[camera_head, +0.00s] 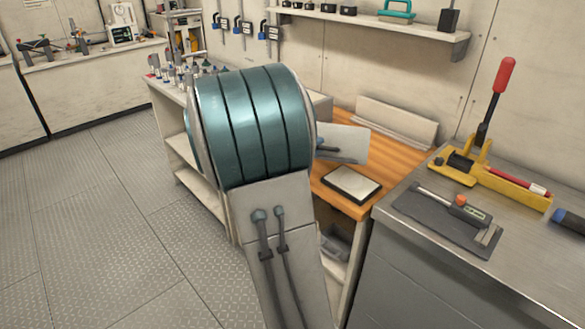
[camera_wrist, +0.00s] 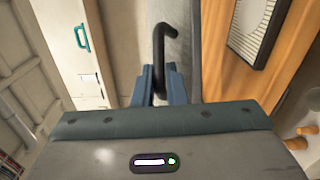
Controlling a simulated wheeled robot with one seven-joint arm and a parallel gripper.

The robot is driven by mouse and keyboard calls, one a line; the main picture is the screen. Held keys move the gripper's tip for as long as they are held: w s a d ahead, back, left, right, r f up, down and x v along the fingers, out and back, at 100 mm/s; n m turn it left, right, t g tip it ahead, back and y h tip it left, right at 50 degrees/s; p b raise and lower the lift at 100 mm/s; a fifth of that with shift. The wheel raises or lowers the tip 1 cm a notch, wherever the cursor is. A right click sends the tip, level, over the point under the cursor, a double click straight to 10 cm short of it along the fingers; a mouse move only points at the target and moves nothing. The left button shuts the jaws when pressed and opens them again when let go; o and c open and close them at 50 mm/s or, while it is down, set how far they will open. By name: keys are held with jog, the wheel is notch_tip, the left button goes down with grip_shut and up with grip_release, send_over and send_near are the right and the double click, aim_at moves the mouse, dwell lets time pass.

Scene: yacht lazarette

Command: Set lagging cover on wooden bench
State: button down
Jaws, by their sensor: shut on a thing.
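My gripper (camera_wrist: 160,85) has its blue fingers shut on a black bent handle (camera_wrist: 162,45) in the wrist view. A pale grey flat piece lies behind the handle; I take it for the lagging cover (camera_wrist: 181,20). In the head view the cover (camera_head: 350,138) appears as a tilted pale panel, partly hidden by my arm, with the dark handle before it. It appears over the wooden bench (camera_head: 398,158); I cannot tell whether it touches. The orange wood also shows in the wrist view (camera_wrist: 288,45).
A dark-framed pale pad (camera_head: 351,184) lies near the bench's front. A long white piece (camera_head: 397,121) is at its back. A steel counter (camera_head: 400,245) with a yellow-and-red tool (camera_head: 500,178) adjoins on the right. A wall shelf (camera_head: 365,27) hangs above. Bare wood shows between pad and back.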

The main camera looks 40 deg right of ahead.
jog(key=w+a+f, duration=0.3)
jog(key=w+f, duration=0.2)
jog(key=f, duration=0.2)
jog(key=shift+w+f, duration=0.35)
jog(key=shift+f, duration=0.05)
jog(key=shift+f+b, duration=0.35)
jog(key=c, duration=1.5)
grip_release()
jog(key=shift+r, duration=0.1)
